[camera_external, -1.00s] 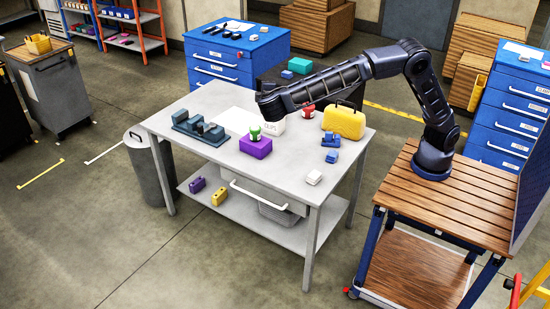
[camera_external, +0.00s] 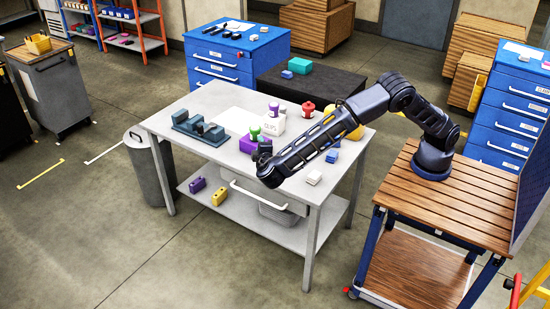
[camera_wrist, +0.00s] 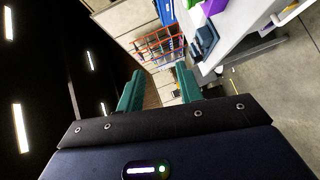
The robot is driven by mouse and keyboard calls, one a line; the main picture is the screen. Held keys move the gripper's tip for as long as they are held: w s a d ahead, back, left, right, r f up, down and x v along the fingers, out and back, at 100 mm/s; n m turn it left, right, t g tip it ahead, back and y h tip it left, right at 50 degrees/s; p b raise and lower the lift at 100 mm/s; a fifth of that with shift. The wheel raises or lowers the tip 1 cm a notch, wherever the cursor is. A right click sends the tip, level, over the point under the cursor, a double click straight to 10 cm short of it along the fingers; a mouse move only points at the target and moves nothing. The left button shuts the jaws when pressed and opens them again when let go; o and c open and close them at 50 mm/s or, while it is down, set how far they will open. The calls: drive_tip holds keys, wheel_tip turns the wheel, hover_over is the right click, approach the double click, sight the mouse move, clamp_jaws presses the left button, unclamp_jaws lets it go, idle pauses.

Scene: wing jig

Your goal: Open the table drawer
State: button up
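The grey table (camera_external: 200,100) stands in the middle of the external view. Its drawer (camera_external: 246,177) is under the front edge of the top, with a long white bar handle (camera_external: 258,194); it looks closed, though my arm hides part of it. My gripper (camera_external: 262,150) is at the table's front edge, above the handle and apart from it. In the wrist view my gripper (camera_wrist: 158,82) has two teal fingers spread apart with nothing between them. They point past the table toward the far shelves. The table (camera_wrist: 240,25) shows at the upper right there.
A purple block (camera_external: 247,144), a blue-grey fixture (camera_external: 198,128), a white box (camera_external: 272,125) and a small white block (camera_external: 314,178) are on the tabletop. Purple and yellow blocks lie on the lower shelf (camera_external: 210,215). Floor in front of the table is clear.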

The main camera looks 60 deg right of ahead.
wheel_tip(320, 180, down, 38)
drive_tip(key=x, duration=1)
drive_tip(key=shift+w+d+f, duration=0.15)
drive_tip(key=shift+w+d, duration=0.1)
drive_tip(key=shift+d, duration=0.05)
clamp_jaws()
